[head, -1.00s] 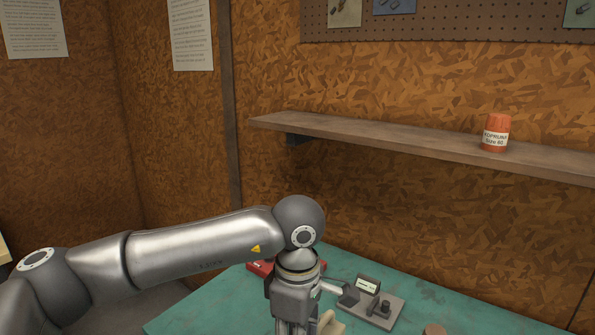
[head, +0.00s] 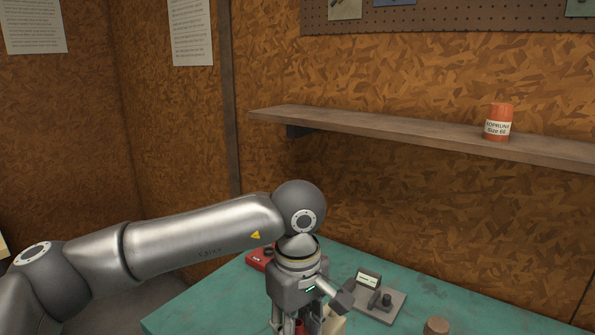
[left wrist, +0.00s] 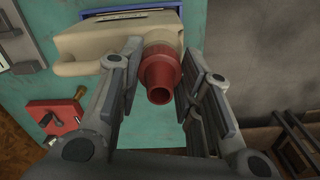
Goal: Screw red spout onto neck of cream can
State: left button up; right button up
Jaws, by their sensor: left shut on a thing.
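The cream can (left wrist: 88,50) lies across the top of the left wrist view, and a small pale part of it (head: 336,322) shows at the bottom of the head view. The red spout (left wrist: 160,75) is at the can's right end, its round opening facing the wrist camera. My left gripper (left wrist: 157,78) is shut on the spout, one finger on each side. In the head view my left gripper (head: 298,328) points down over the table, its fingertips cut off by the frame edge. Whether the spout's thread is engaged on the neck is hidden. My right gripper is not in view.
The teal table (head: 215,300) holds a red box with a lever (left wrist: 55,116), a grey device with a small display (head: 378,300) and a brown cylinder (head: 436,325). An orange canister (head: 498,122) stands on the wooden shelf (head: 400,132) behind. The table's left part is clear.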

pick_arm(q)
jog(key=shift+f+m+b, duration=0.1)
jog(key=shift+m+b, duration=0.2)
jog(key=shift+m, duration=0.4)
jog(key=shift+m+b, duration=0.3)
jog(key=shift+m, duration=1.5)
jog(key=shift+m+b, duration=0.3)
jog(key=shift+m, duration=0.7)
jog(key=m, duration=0.3)
